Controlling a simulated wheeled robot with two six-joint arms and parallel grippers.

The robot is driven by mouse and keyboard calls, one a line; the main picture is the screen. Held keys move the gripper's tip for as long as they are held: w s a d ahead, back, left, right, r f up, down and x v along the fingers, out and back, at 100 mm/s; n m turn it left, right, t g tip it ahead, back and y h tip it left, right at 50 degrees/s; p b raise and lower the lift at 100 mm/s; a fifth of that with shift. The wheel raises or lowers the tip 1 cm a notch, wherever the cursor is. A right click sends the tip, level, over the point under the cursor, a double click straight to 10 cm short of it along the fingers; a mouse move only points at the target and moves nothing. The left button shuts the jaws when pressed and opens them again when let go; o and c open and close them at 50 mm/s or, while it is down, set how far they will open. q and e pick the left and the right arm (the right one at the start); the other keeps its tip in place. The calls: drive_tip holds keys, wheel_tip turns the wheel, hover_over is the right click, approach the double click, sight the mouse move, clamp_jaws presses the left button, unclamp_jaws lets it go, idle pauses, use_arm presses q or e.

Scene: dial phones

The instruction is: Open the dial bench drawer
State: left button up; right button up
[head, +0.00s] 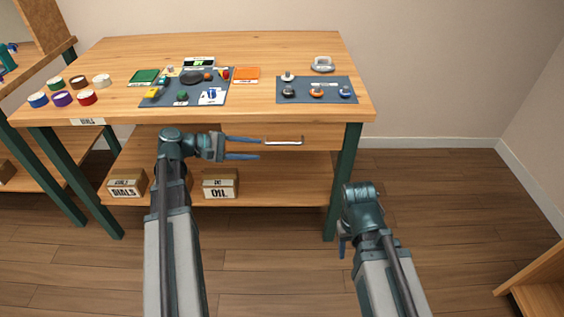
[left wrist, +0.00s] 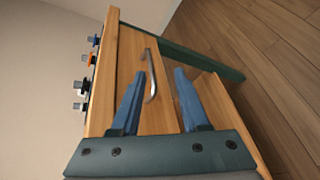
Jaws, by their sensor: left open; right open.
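The dial bench (head: 250,60) is a wooden table with green legs and a "DIALS" label on its front edge. Its drawer (head: 318,136) is under the top, flush with the front, and looks shut. The metal bar handle (head: 284,141) is on the drawer front; it also shows in the left wrist view (left wrist: 151,75). My left gripper (head: 260,148) is open, its blue fingers pointing right, just left of the handle. In the left wrist view the handle lies ahead, between the open fingers (left wrist: 157,92), apart from them. My right gripper (head: 343,240) is low at the right, away from the bench.
On the bench top are a left mat (head: 150,101) with several small parts and a right mat (head: 315,83) with dials. Boxes labelled "DIALS" (head: 127,186) and "OIL" (head: 220,186) stand on the lower shelf. Floor right of the bench is free.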

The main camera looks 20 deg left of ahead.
sight(278, 144)
use_arm(q)
drive_tip(key=shift+n+t, duration=0.7)
drive_tip(key=shift+t, duration=0.2)
drive_tip(key=b+x, duration=0.1)
drive_tip(key=x, duration=0.2)
drive_tip(key=w+a+b+x, duration=0.1)
drive_tip(key=x, duration=0.3)
drive_tip(key=b+x, duration=0.2)
drive_tip(key=x, duration=0.2)
drive_tip(key=shift+w+a+f, duration=0.15)
drive_tip(key=shift+w+f, duration=0.05)
drive_tip(key=shift+w, duration=0.15)
use_arm(e)
wheel_tip(278, 144, down, 5)
drive_tip(key=shift+f, duration=0.15)
use_arm(q)
clamp_jaws()
